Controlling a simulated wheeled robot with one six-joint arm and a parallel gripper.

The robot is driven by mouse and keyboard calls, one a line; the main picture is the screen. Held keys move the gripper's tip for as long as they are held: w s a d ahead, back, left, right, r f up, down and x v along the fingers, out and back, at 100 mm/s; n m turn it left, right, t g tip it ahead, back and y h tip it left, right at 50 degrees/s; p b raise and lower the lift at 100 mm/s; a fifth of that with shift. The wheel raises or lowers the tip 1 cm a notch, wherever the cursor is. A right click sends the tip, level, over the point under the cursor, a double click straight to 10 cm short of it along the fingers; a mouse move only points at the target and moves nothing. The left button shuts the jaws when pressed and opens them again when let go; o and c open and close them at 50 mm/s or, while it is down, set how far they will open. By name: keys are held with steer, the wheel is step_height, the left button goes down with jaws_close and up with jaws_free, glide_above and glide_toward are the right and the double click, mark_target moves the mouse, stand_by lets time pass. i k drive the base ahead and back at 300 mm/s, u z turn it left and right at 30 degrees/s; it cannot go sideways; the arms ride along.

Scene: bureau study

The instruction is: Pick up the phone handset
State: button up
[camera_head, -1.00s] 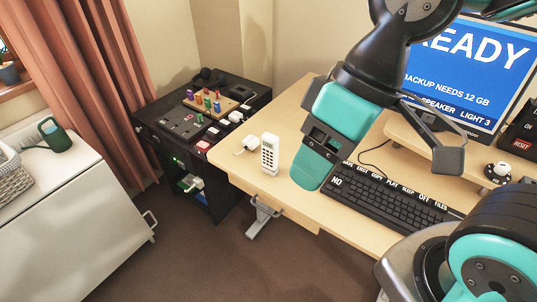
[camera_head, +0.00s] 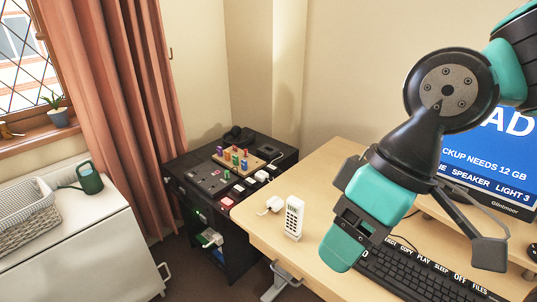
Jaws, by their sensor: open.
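The white phone handset (camera_head: 293,218) stands upright on the wooden desk (camera_head: 330,180), near its left side, with its keypad showing. A small white item (camera_head: 270,205), perhaps its base or plug, lies just left of it. My gripper (camera_head: 415,258) is open and empty, to the right of the handset and above the keyboard.
A black keyboard (camera_head: 420,278) lies under my gripper. A monitor (camera_head: 478,165) stands behind at right. A black cabinet (camera_head: 235,255) with colored pegs and small blocks adjoins the desk's left side. A white cabinet (camera_head: 90,250) bears a watering can (camera_head: 90,179) and a basket (camera_head: 28,225).

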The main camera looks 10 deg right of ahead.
mark_target(294, 206)
steer(key=k, duration=0.5)
steer(key=u, duration=1.25)
steer(key=i, duration=1.1)
steer(key=z, duration=1.85)
